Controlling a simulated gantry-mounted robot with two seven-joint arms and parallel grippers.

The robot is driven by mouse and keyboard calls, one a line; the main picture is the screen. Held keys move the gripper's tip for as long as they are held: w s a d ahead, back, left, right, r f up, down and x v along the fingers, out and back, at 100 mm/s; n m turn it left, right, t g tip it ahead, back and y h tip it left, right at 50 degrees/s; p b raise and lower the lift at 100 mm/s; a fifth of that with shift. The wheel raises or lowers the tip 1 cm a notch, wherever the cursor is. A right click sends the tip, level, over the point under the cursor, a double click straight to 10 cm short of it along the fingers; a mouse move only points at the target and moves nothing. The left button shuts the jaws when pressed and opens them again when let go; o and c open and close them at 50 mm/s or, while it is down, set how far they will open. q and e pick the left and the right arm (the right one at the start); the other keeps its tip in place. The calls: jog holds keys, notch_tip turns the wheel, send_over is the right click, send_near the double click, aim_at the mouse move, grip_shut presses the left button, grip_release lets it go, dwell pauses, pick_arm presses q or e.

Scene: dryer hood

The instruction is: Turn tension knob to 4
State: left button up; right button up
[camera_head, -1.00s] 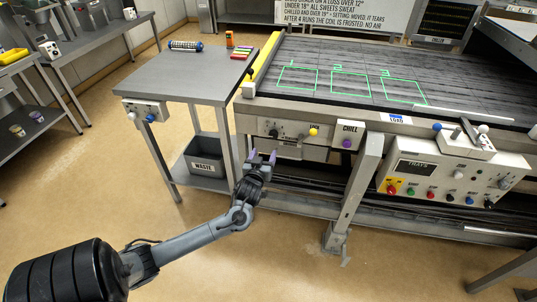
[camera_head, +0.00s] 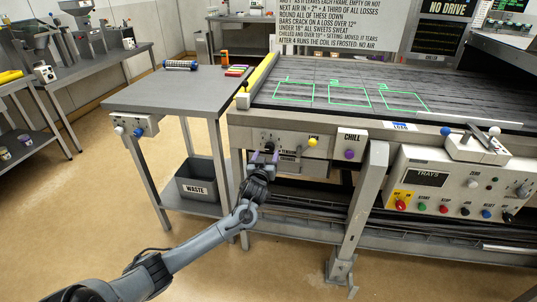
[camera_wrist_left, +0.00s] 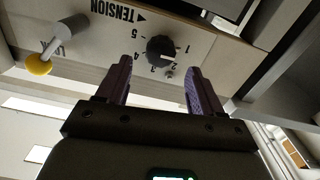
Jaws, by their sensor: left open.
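The tension knob (camera_wrist_left: 160,48) is black and round on a pale panel marked TENSION, with numbers 1 to 5 around it. A light mark on its rim appears to face near the 2; I cannot read the setting exactly. In the head view the knob (camera_head: 269,137) is small, on the front of the conveyor frame. My left gripper (camera_head: 265,156) is just below and in front of it. In the wrist view my left gripper (camera_wrist_left: 159,80) is open, its purple fingers spread to either side below the knob, apart from it. My right gripper is not in view.
A yellow-tipped lever (camera_wrist_left: 40,65) sticks out beside the knob; it also shows in the head view (camera_head: 313,142). A CHILL panel (camera_head: 351,142) is to the right. A grey side table (camera_head: 170,92) stands left, with a WASTE bin (camera_head: 197,189) on its lower shelf.

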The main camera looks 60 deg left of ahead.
aim_at(269, 149)
pick_arm(q)
jog(key=shift+b+x, duration=0.65)
jog(key=shift+x, duration=1.6)
jog(key=shift+c, duration=0.3)
